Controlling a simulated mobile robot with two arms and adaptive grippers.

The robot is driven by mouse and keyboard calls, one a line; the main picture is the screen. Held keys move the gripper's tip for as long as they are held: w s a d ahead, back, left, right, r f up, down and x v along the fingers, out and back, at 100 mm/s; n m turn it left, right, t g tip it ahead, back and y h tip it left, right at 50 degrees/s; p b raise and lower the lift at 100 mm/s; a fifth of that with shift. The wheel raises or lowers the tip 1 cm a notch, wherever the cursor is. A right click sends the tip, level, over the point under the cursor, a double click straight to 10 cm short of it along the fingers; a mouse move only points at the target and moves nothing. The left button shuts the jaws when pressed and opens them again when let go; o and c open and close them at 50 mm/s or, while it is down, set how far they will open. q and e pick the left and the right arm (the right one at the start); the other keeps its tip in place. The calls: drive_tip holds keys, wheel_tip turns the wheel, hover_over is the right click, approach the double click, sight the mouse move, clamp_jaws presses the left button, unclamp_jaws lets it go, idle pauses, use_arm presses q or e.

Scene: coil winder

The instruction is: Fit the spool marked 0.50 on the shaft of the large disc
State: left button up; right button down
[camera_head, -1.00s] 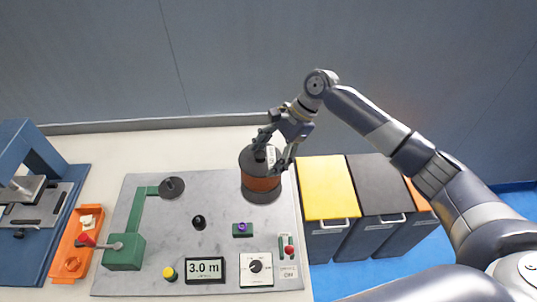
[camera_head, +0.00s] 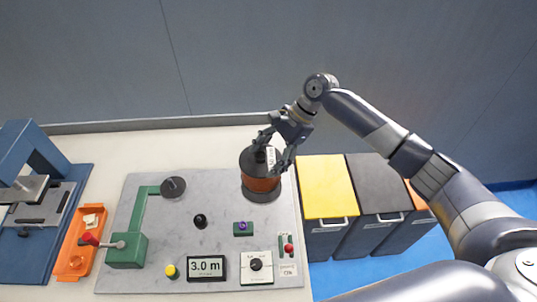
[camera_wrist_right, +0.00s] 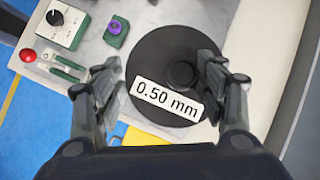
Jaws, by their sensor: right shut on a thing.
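The spool (camera_head: 261,184) has dark flanges and a copper-coloured winding. It stands upright at the right of the grey panel in the head view. In the right wrist view its dark top flange (camera_wrist_right: 150,60) carries a white label (camera_wrist_right: 167,101) reading 0.50 mm. My right gripper (camera_head: 277,150) is shut on the spool from above, with fingers on both sides of its top. A dark disc edge (camera_head: 262,196) shows directly under the winding. I cannot tell whether it is the large disc or the spool's lower flange. The shaft is hidden. My left gripper is not in view.
An orange tray (camera_head: 75,259) lies left; bins (camera_head: 325,180) stand right.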

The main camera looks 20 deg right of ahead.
sight(273, 163)
drive_tip(key=shift+w+a+f+b, duration=0.1)
drive_tip(key=shift+f+b, duration=0.2)
drive_tip(key=shift+f, duration=1.9)
idle(0.5)
drive_tip(key=shift+c, duration=1.4)
unclamp_jaws()
drive_tip(key=shift+f, duration=0.1)
drive_tip(key=shift+s+f, duration=0.25)
drive_tip(key=v, duration=1.2)
drive_tip(key=shift+w+r, duration=0.15)
drive_tip(key=shift+r, duration=0.05)
